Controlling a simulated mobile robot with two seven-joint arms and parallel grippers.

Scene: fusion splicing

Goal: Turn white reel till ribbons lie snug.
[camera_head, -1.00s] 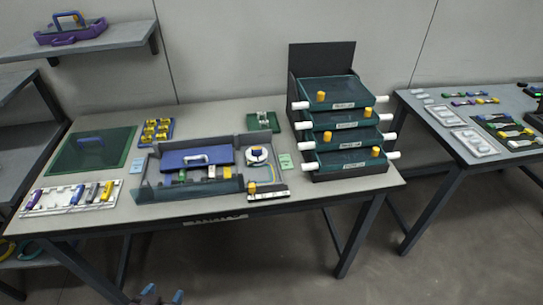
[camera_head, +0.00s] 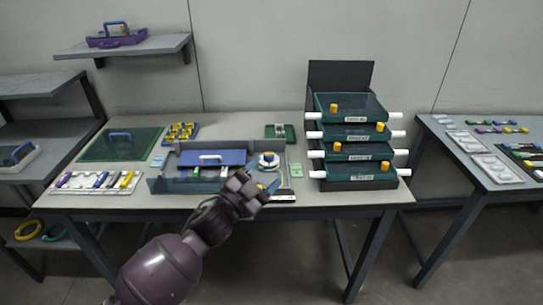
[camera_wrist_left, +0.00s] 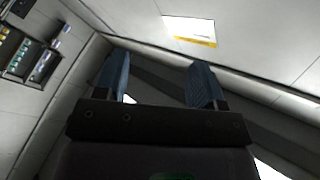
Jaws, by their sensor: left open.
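The white reel (camera_head: 268,161) with a blue centre sits in the right part of the grey open-topped tray (camera_head: 160,185) on the table. A yellow ribbon shows beside it, but how snugly it lies is too small to tell. My left gripper (camera_head: 270,190) is raised at the tray's front right, in front of the reel in the picture, and hides part of the tray. It is open and empty in the left wrist view (camera_wrist_left: 161,78), its two blue fingers apart. My right gripper is not in view.
A stack of green drawers (camera_head: 350,145) with white side handles stands to the right. A white rack (camera_head: 98,181) and a green mat (camera_head: 120,146) lie to the left.

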